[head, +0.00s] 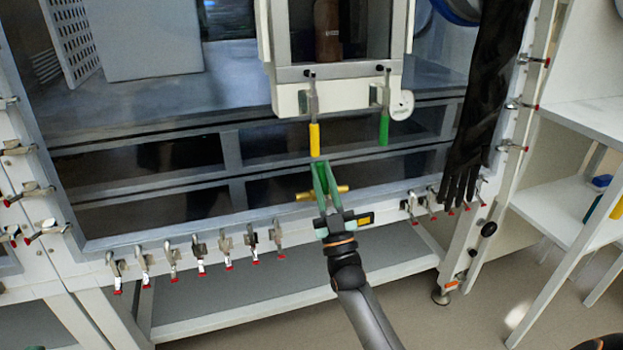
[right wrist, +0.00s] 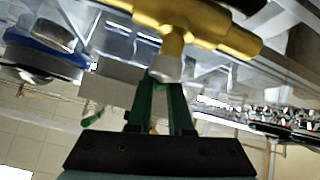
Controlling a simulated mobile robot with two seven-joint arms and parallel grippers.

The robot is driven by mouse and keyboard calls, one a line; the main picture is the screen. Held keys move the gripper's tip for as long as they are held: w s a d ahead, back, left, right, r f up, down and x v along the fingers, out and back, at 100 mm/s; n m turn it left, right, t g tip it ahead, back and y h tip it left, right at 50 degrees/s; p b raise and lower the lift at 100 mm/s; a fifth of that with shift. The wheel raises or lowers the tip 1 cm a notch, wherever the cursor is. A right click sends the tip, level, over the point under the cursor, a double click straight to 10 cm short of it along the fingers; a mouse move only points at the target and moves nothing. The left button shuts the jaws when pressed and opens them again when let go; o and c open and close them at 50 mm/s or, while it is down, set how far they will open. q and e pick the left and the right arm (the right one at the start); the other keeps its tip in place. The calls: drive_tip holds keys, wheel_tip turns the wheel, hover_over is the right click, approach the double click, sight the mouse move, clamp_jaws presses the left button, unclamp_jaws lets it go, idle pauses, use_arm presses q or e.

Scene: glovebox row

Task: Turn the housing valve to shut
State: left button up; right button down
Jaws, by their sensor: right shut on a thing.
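A brass tee-shaped valve (head: 342,188) shows low in front of the glovebox, with its bar running left to right. It also fills the top of the right wrist view (right wrist: 180,45), with a pale stub pointing toward my fingers. My right gripper (head: 321,172) has green fingers and is shut on this valve at the pale stub; its tips also show in the right wrist view (right wrist: 165,84). The fingers hide part of the bar. How the valve joins the housing is hidden. My left gripper is not in view.
Above hang a yellow handle (head: 314,139), close to my fingertips, and a green handle (head: 383,128), beside a round gauge (head: 402,104). A black glove (head: 490,95) hangs at right. Several red-tipped clamps (head: 172,257) line the lower frame. A white shelf (head: 575,215) stands at right.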

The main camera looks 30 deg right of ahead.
drive_tip(key=m+h, duration=0.2)
drive_tip(key=m, duration=0.1)
drive_tip(key=shift+d+r+g+h, duration=0.1)
drive_tip(key=shift+d+g+h, duration=0.25)
drive_tip(key=shift+g+h, duration=0.05)
drive_tip(key=shift+s+d+m+g+h, duration=0.15)
drive_tip(key=shift+m+g+h, duration=0.1)
drive_tip(key=shift+m+h, duration=0.3)
drive_tip(key=shift+w+d+m+g+h, duration=0.1)
drive_tip(key=shift+m+g+h, duration=0.15)
drive_tip(key=shift+m+h, duration=0.3)
drive_tip(key=shift+s+m, duration=0.1)
drive_tip(key=shift+m, duration=0.2)
drive_tip(key=c, duration=0.8)
unclamp_jaws()
drive_tip(key=shift+c, duration=0.2)
drive_tip(key=shift+f, duration=0.2)
